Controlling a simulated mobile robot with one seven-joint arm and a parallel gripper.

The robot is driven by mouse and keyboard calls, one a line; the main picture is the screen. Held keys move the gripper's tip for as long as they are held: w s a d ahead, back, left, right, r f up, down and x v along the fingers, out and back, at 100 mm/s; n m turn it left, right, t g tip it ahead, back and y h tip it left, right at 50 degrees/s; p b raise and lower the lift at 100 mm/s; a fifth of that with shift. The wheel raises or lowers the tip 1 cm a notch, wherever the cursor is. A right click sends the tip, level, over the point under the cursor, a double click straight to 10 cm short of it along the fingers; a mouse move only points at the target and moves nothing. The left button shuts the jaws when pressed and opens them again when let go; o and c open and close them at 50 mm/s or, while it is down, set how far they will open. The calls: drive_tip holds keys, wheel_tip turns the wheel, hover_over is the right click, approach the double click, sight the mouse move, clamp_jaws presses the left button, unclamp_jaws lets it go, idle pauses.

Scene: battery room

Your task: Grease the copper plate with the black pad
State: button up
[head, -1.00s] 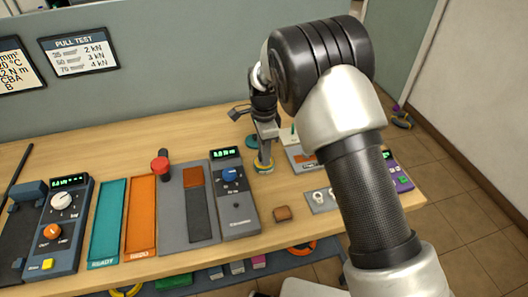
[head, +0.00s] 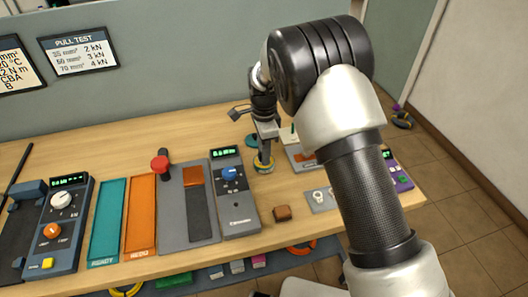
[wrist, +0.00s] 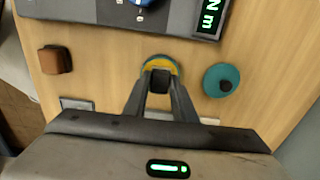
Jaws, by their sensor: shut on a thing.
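A copper-coloured plate (head: 193,176) lies at the far end of a dark strip on a grey base, in the head view. My gripper (head: 264,158) points down at the table, to the right of that base and its meter. In the wrist view my gripper (wrist: 160,82) is shut on the dark knob of a round yellow-rimmed piece (wrist: 158,62), which shows some blue-green. Its underside is hidden, so I cannot tell if it is the black pad. A teal disc with a dark knob (wrist: 222,78) sits apart beside it.
A meter with a blue knob (head: 238,205) stands between the copper plate and my gripper. A red-topped lever (head: 160,164) rises by the grey base. A brown block (head: 282,213) lies near the front edge. Teal (head: 107,225) and orange (head: 140,220) trays lie left.

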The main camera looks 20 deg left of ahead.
drive_tip(key=shift+f, duration=0.1)
drive_tip(key=shift+r+p, duration=2.2)
drive_tip(key=shift+r, duration=1.4)
drive_tip(key=s+d+r+n, duration=0.1)
drive_tip(key=d+n, duration=0.3)
drive_tip(key=d, duration=0.6)
drive_tip(key=s+d+r+n, duration=0.1)
drive_tip(key=s+d+n, duration=0.2)
drive_tip(key=d, duration=0.8)
drive_tip(key=s+d+r+n+p, duration=0.1)
drive_tip(key=s+d+n, duration=0.3)
drive_tip(key=d, duration=0.6)
drive_tip(key=shift+d+n, duration=0.3)
drive_tip(key=shift+d, duration=0.1)
